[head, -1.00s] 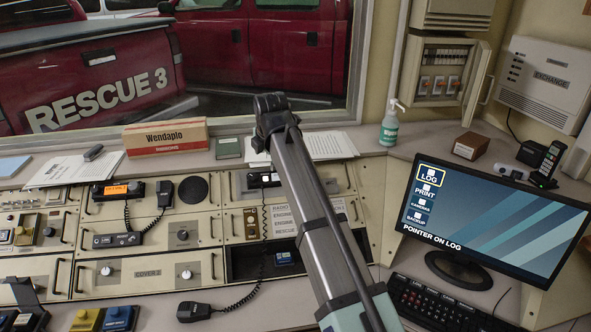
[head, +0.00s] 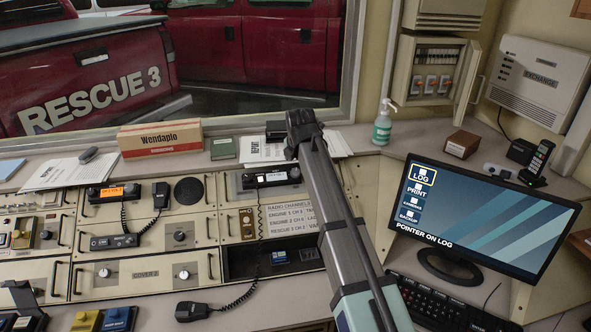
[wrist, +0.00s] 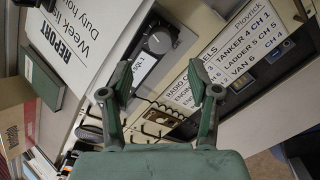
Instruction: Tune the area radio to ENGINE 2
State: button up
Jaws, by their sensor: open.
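My gripper (wrist: 160,93) is open and empty in the wrist view, its two fingers apart above the console. In the head view this radio (head: 272,178) sits left of my arm. Another radio (head: 112,192) with an orange display is further left; I cannot read its text surely. Neither shows an area label that I can read. The radio channels card (head: 283,219) lists ENGINE 2, its channel number hard to read; my arm covers its right part.
A coiled cord runs down to a handset (head: 192,311). A REPORT paper (wrist: 75,40) and a green book (head: 223,148) lie behind the radio. A sanitizer bottle (head: 382,122) and a monitor (head: 487,219) stand at right. A Wendaplo box (head: 160,137) is on the back ledge.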

aim_at(295, 172)
jog(key=p+x, duration=0.1)
jog(key=x, duration=0.6)
jog(key=shift+f, duration=0.15)
jog(key=c, duration=1.2)
